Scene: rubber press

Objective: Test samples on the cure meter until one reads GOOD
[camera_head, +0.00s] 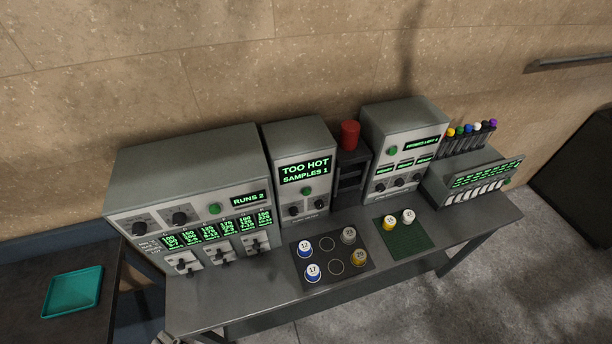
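The meter (301,148) in the middle of the bench reads "TOO HOT" and "SAMPLES 1" in green; it has a green button and two dark knobs. In front of it is a dark tray (318,284) with ring marks. On it stand a blue sample marked 12 (305,249), a blue sample marked 17 (313,273), a grey sample (348,235) and a yellow sample (359,258). Two rings show empty. A yellow sample (389,223) and a white sample (408,216) stand on a green mat (407,239).
A wide machine (188,151) at left reads "RUNS 2". A red cylinder (349,134) tops a dark stand. Another machine (405,116) with several small displays and a rack of coloured tubes (470,138) stand farther right. A teal tray (73,291) lies on the left table.

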